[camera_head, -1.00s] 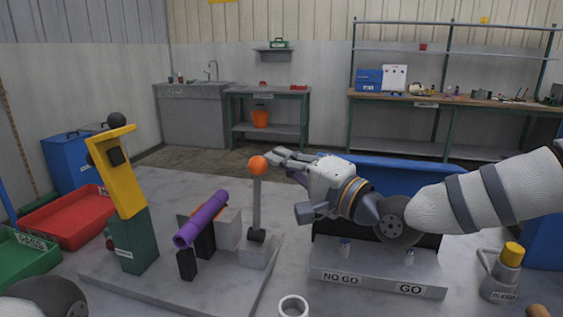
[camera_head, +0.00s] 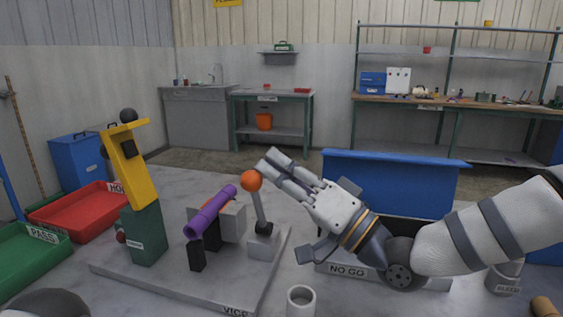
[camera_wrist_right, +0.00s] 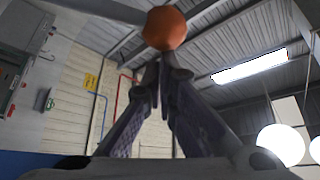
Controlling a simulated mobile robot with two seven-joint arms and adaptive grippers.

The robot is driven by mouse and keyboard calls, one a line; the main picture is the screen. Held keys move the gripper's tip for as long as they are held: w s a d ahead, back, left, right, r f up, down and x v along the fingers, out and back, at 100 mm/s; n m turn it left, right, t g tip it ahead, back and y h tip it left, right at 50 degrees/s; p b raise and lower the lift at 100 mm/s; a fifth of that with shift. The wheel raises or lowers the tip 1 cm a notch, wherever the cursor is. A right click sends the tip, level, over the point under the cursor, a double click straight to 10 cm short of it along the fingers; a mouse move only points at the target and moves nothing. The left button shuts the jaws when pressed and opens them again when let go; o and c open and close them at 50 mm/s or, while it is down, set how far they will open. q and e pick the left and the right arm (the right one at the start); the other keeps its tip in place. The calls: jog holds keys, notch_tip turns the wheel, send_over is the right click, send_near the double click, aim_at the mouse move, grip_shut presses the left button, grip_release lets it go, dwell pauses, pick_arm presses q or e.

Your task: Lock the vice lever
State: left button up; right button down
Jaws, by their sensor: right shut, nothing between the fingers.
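The vice lever is a grey rod (camera_head: 259,208) with an orange ball knob (camera_head: 252,181), standing on a grey block on the vice plate (camera_head: 190,287). It tilts a little to the left. My right gripper (camera_head: 268,160) comes in from the right with its fingers shut and empty, its tips at the knob's upper right. In the right wrist view the knob (camera_wrist_right: 165,28) is just beyond the closed fingertips (camera_wrist_right: 160,68); I cannot tell if they touch. A purple hose (camera_head: 212,212) sits in the vice, left of the lever. The left gripper is not in view.
A yellow and green post (camera_head: 145,225) stands left of the hose. Red (camera_head: 80,208) and green (camera_head: 30,262) bins are at the left. The NO GO stand (camera_head: 346,270) lies partly behind my right arm.

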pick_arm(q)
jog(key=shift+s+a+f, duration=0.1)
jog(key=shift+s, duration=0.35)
pick_arm(e)
jog(key=s+a+f+n+g+y, duration=0.1)
jog(key=s+f+n, duration=0.2)
jog(key=s, duration=0.2)
jog(key=shift+s+a+y, duration=0.3)
jog(key=shift+a, duration=0.1)
jog(key=shift+f, duration=0.1)
